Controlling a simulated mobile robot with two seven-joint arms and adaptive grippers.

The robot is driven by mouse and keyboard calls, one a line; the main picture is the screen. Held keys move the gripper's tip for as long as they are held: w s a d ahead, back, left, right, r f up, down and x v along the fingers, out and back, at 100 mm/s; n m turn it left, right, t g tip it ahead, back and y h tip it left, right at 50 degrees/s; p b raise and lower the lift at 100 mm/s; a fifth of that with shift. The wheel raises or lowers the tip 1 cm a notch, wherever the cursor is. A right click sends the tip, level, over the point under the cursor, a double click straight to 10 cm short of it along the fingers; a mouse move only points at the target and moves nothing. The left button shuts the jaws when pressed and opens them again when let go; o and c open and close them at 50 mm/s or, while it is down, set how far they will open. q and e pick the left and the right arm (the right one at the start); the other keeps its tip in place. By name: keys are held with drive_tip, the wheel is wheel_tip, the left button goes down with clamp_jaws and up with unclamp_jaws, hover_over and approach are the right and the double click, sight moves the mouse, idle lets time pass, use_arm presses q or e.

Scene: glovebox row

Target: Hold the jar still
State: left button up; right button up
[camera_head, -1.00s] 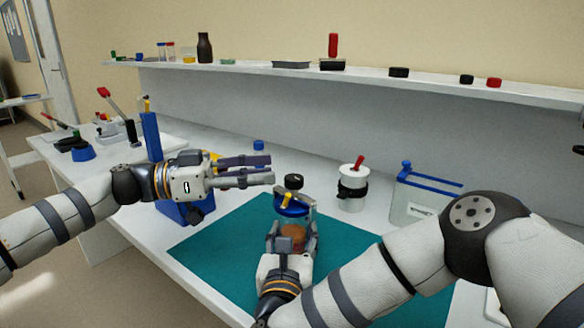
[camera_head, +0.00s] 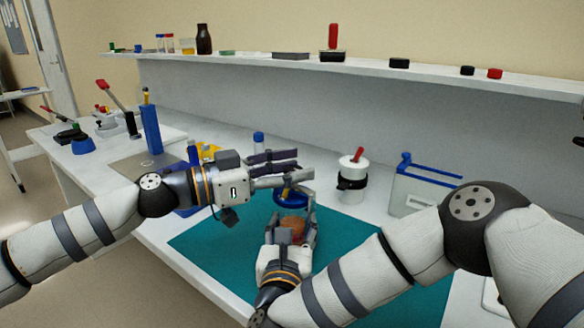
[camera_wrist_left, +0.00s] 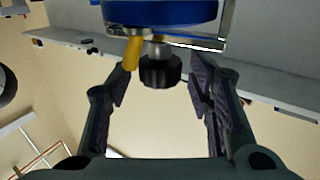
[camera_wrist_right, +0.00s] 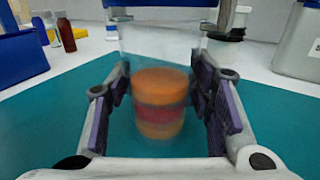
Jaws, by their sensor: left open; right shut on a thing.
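The jar is clear, with orange and red layered contents (camera_wrist_right: 160,105) and a blue lid (camera_head: 291,199). It stands on the teal mat (camera_head: 220,246). My right gripper (camera_head: 293,232) is shut on the jar's body, with a finger on each side in the right wrist view. My left gripper (camera_head: 282,170) is open at the height of the jar's top. In the left wrist view, a black knob (camera_wrist_left: 161,71) on the lid shows between its spread fingers, with a yellow lever (camera_wrist_left: 132,50) beside it. In the head view the left fingers hide the knob.
A white canister with a red handle (camera_head: 352,177) stands behind the mat, right of the jar. A blue upright block (camera_head: 151,128) stands at the left. A shelf (camera_head: 440,75) runs along the back.

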use_arm(q)
drive_tip(key=shift+w+d, duration=0.1)
clamp_jaws()
drive_tip(key=shift+f+m+g, duration=0.15)
drive_tip(key=shift+m+g, duration=0.15)
drive_tip(key=shift+g, duration=0.2)
drive_tip(key=shift+w+g, duration=0.1)
drive_tip(key=shift+g, duration=0.2)
drive_tip(key=m+g+h, duration=0.1)
drive_tip(key=m+g, duration=0.2)
drive_tip(key=g, duration=0.1)
drive_tip(key=shift+h, duration=0.3)
drive_tip(key=shift+w+d+f+m+g, duration=0.15)
drive_tip(key=shift+m+g, duration=0.3)
drive_tip(key=shift+g, duration=0.3)
drive_tip(key=shift+s+f+m+g, duration=0.15)
drive_tip(key=shift+m+g, duration=0.3)
drive_tip(key=shift+g, duration=0.6)
drive_tip(key=shift+r+m+g, duration=0.15)
drive_tip(key=shift+m+g, duration=0.25)
drive_tip(key=shift+m, duration=0.1)
